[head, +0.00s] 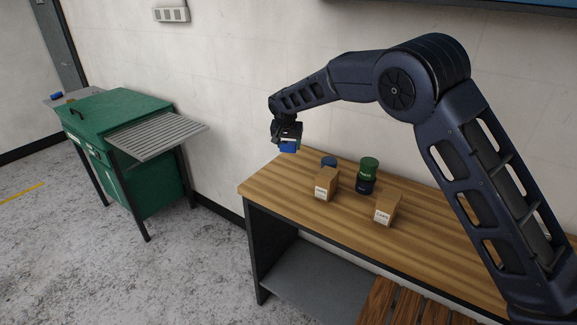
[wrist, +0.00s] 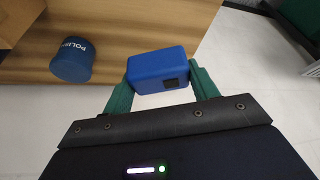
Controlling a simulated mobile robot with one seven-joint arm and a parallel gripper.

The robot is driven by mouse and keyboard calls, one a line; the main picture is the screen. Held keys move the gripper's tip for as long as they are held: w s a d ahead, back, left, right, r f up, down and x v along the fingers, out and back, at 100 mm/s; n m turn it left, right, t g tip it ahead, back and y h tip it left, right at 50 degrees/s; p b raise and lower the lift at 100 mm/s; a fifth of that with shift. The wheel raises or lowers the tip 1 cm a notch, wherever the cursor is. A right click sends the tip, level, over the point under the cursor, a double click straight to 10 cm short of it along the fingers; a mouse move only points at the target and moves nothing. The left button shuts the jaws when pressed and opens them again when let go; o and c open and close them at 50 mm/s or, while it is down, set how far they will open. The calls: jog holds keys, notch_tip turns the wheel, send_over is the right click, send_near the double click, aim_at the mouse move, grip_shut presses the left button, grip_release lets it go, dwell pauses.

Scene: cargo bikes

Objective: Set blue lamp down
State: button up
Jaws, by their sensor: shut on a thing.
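The blue lamp (head: 288,147) is a small blue block with a dark square patch on one face. It also shows in the wrist view (wrist: 158,70), between the green fingertips. My gripper (head: 287,138) is shut on it and holds it above the far left part of the wooden workbench (head: 262,182). In the wrist view my gripper (wrist: 160,82) has one finger on each side of the lamp, with the bench's edge passing behind it. The lamp appears apart from the bench top.
A blue polish tin (wrist: 72,60), a green tin (head: 368,167) on a dark tin (head: 364,185), and two cardboard boxes (head: 326,185) (head: 388,208) stand on the bench. The bench's left end is clear. A green cabinet (head: 150,170) with a slatted side shelf (head: 155,135) stands left.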

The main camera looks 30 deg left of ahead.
aim_at(289, 170)
notch_tip(289, 170, down, 10)
jog(key=shift+r, duration=0.15)
dwell(0.4)
jog(key=o, duration=1)
jog(key=v, duration=1.2)
